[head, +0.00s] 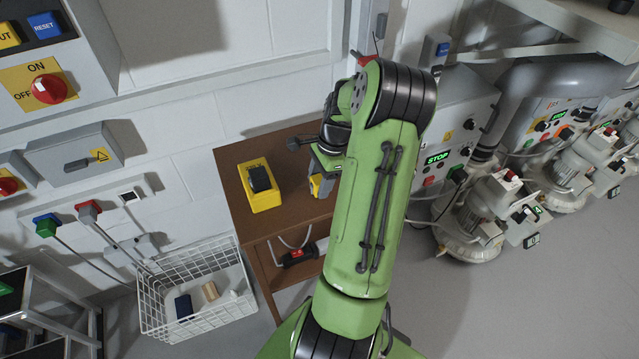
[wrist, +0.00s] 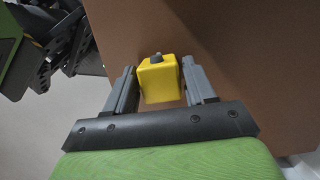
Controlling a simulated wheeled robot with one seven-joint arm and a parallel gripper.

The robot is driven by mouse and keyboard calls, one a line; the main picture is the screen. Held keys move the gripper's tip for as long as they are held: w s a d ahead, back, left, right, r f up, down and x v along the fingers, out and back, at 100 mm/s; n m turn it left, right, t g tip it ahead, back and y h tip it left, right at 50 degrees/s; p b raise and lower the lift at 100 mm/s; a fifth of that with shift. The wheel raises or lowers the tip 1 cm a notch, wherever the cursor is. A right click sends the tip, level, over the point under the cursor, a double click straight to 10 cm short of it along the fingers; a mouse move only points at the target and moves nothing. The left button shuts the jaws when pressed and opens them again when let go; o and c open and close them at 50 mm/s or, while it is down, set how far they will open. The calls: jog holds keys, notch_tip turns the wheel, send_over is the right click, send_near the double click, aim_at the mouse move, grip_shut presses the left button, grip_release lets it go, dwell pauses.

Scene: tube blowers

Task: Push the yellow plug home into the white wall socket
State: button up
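The yellow plug (wrist: 159,80) is a small block with a grey tip in the wrist view. A small white square fitting with a dark centre (head: 128,197) on the left wall looks like the white wall socket. It is well apart from my gripper. The socket is not in the wrist view.
The brown table (head: 232,215) carries a yellow holder (head: 266,200) with a black piece in it. A white wire basket (head: 190,262) stands left of the table. Blue-green and red plugs (head: 88,208) with cables sit on the wall. Blower machines (head: 470,225) stand at right.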

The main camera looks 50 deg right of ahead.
aim_at(314, 181)
jog(key=c, duration=0.8)
jog(key=shift+w+a+p+v, duration=0.1)
jog(key=shift+a+p+v, duration=0.1)
jog(key=shift+p+v, duration=0.8)
jog(key=shift+w+a+p+v, duration=0.15)
jog(key=shift+a+p+v, duration=0.05)
jog(key=shift+p+v, duration=0.75)
jog(key=shift+w+a+p+v, duration=0.1)
jog(key=shift+a+p+v, duration=0.1)
jog(key=shift+p+v, duration=0.8)
jog(key=shift+r, duration=0.2)
jog(key=shift+f, duration=0.1)
